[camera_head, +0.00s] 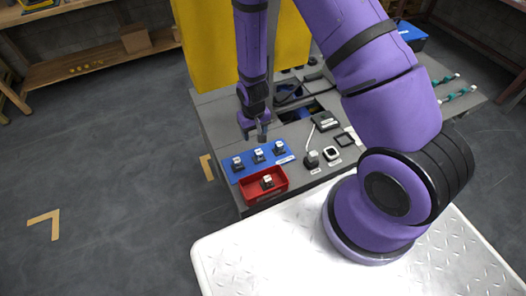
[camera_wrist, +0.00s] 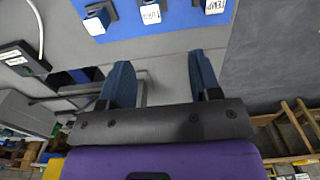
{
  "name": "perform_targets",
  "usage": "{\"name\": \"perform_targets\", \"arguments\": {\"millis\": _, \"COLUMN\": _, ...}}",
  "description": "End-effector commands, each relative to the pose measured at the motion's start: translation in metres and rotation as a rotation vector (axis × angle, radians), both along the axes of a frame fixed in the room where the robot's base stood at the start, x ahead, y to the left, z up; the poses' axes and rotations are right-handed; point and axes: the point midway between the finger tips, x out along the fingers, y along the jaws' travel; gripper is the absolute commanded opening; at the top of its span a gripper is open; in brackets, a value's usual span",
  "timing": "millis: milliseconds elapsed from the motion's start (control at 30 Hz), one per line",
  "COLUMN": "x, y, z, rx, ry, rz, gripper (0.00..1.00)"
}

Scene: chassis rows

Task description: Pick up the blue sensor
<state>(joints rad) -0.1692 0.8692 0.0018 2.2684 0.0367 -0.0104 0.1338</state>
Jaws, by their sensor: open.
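Three small dark sensors with white tops stand in a row on a blue mat (camera_head: 236,176): a left one (camera_head: 238,163), a middle one (camera_head: 258,155) and a right one (camera_head: 279,147). A similar one (camera_head: 267,181) sits in a red tray (camera_head: 284,180). In the wrist view, parts of the row show at the top, by labels ending in "TURB" (camera_wrist: 151,14) and "TEMP" (camera_wrist: 214,6). My gripper (camera_head: 254,133) is open and empty above the mat's far edge; its fingers (camera_wrist: 160,66) are apart from the sensors.
Right of the mat on the grey bench (camera_head: 226,124) are a dark device (camera_head: 325,121), a black square frame (camera_head: 345,139), a white-rimmed part (camera_head: 331,154) and a small dark part (camera_head: 312,159). A yellow panel (camera_head: 205,45) rises behind the bench.

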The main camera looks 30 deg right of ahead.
Motion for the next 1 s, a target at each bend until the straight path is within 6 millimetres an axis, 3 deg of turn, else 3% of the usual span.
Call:
{"name": "perform_targets", "arguments": {"millis": 500, "x": -0.008, "y": 0.0, "z": -0.061, "rx": -0.004, "ry": 0.017, "rz": 0.0, "gripper": 0.57}}
{"name": "perform_targets", "arguments": {"millis": 867, "x": -0.008, "y": -0.001, "z": -0.084, "rx": -0.004, "ry": 0.016, "rz": 0.0, "gripper": 0.57}}
{"name": "perform_targets", "arguments": {"millis": 1000, "x": -0.009, "y": -0.003, "z": -0.101, "rx": -0.004, "ry": 0.016, "rz": 0.0, "gripper": 0.57}}
